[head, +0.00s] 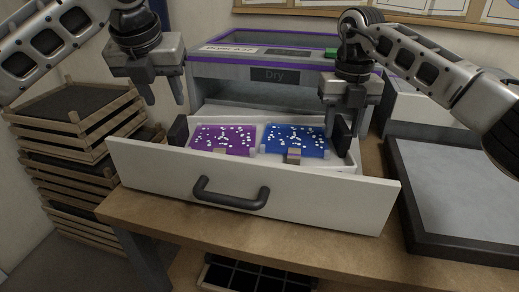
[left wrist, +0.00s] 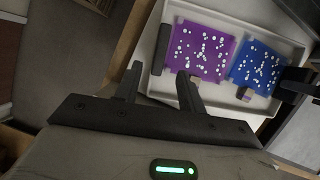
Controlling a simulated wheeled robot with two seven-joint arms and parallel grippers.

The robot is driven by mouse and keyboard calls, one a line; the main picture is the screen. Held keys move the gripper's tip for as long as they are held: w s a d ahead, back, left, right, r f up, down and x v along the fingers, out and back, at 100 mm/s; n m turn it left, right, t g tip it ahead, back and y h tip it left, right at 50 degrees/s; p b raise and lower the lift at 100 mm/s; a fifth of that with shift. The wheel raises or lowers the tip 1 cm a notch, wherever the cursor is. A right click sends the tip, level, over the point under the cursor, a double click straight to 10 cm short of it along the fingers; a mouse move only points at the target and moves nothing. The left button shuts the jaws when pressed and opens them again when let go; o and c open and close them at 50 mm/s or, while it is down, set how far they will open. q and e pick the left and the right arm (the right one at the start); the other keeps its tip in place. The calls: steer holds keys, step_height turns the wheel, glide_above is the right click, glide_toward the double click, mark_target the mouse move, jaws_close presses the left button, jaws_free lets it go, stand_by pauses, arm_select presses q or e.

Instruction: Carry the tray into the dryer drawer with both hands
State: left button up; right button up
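The white tray (head: 352,167) sits inside the pulled-out dryer drawer (head: 300,195). It carries a purple glass piece (head: 224,139) and a blue glass piece (head: 296,139), both dotted white. Black handles stand at its left end (head: 178,131) and right end (head: 341,137). The tray also shows in the left wrist view (left wrist: 225,18). My left gripper (head: 164,98) is open and empty, above and left of the left handle. My right gripper (head: 344,122) is at the right handle, its fingers apart; whether they touch the handle is unclear.
The dryer (head: 222,69), labelled "Dry", stands behind the drawer on a wooden table (head: 170,212). Stacked wooden racks (head: 80,120) stand at the left. A dark-rimmed grey tray (head: 465,190) lies at the right. The drawer front has a dark handle (head: 232,199).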

steer(key=shift+r, duration=0.15)
arm_select(q)
steer(key=shift+v, duration=1.15)
arm_select(e)
step_height(320, 180, up, 12)
arm_select(q)
steer(key=shift+r, duration=0.1)
steer(key=r+p, duration=0.1)
steer(key=p, duration=0.1)
steer(key=shift+p, duration=0.3)
arm_select(e)
step_height(320, 180, up, 2)
steer(key=shift+r, duration=0.15)
